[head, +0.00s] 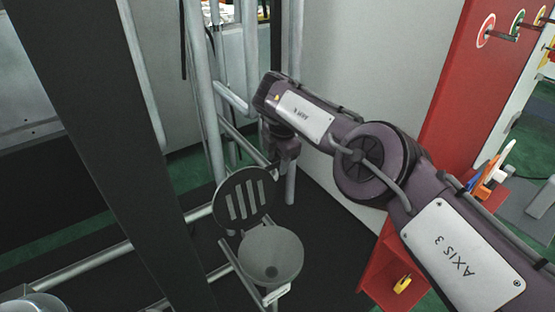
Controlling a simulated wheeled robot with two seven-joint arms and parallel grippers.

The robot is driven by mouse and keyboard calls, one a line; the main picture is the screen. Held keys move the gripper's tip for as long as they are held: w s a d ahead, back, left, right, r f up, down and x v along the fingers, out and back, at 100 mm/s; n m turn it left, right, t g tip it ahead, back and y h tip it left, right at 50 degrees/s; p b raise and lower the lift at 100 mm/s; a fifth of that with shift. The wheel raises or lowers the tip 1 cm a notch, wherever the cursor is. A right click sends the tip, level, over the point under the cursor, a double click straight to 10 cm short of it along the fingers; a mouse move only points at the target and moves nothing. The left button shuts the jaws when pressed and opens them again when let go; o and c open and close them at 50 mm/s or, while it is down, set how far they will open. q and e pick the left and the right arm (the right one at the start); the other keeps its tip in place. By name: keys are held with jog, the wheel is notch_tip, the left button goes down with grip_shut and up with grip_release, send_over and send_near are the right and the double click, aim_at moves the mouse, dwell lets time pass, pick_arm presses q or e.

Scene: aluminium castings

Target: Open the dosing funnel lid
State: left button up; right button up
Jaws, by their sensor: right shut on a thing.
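The dosing funnel (288,246) is a grey round bowl with a dark hole at its bottom, in the lower middle of the head view. Its lid (258,207), a dark disc with several pale slots, stands raised and tilted up behind the bowl, so the funnel's mouth is uncovered. My right gripper (275,172) comes down from above and is shut on the upper right edge of the lid. The fingertips are small and dark, so the exact contact is hard to see. My left gripper is not in view.
Metal pipes (208,110) rise behind the lid, close to my right gripper. A dark post (105,130) stands at left. A red panel (455,90) and a red bin (385,275) are at right, beyond my right arm. A pale wall (370,60) is behind.

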jog(key=r, duration=0.2)
jog(key=r+b, duration=0.1)
jog(key=r, duration=0.4)
jog(key=shift+s+d+b, duration=0.25)
jog(key=shift+s+b, duration=0.15)
jog(key=shift+s+r, duration=0.25)
jog(key=shift+r, duration=0.1)
jog(key=shift+d, duration=0.15)
jog(key=shift+w+f, duration=0.1)
